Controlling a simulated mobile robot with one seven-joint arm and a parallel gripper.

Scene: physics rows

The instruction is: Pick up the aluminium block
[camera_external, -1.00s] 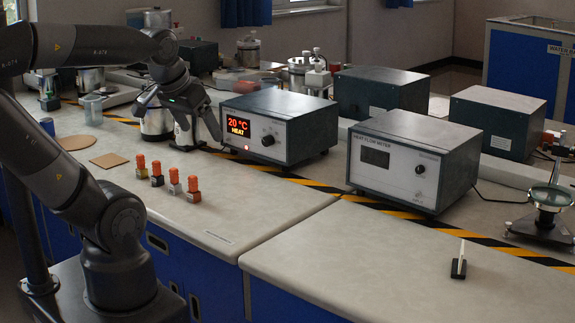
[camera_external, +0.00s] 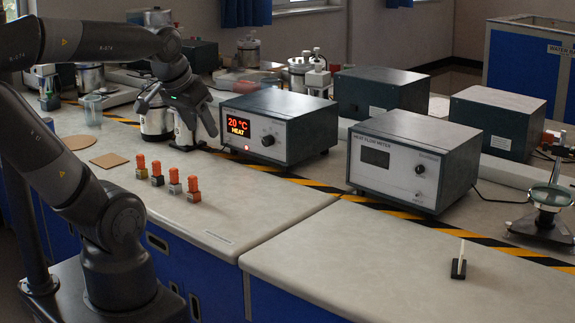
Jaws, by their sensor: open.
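Several small blocks with orange tops stand in a slanting row on the near left bench. The pale grey one, third from the left, looks like the aluminium block (camera_external: 174,188); it stands upright and its orange top points up. My gripper (camera_external: 180,120) is open, with its fingers pointing down. It is above and behind the row in the picture, apart from the blocks and in front of metal vessels. Its fingers partly hide those vessels, and I cannot tell its exact height.
Beside the aluminium block stand a yellowish block (camera_external: 141,174), a dark block (camera_external: 157,181) and a copper-brown block (camera_external: 193,196), closely spaced. A heater box (camera_external: 281,128) stands right of my gripper. Flat brown pads (camera_external: 109,160) lie to the left. Bench in front of the row is clear.

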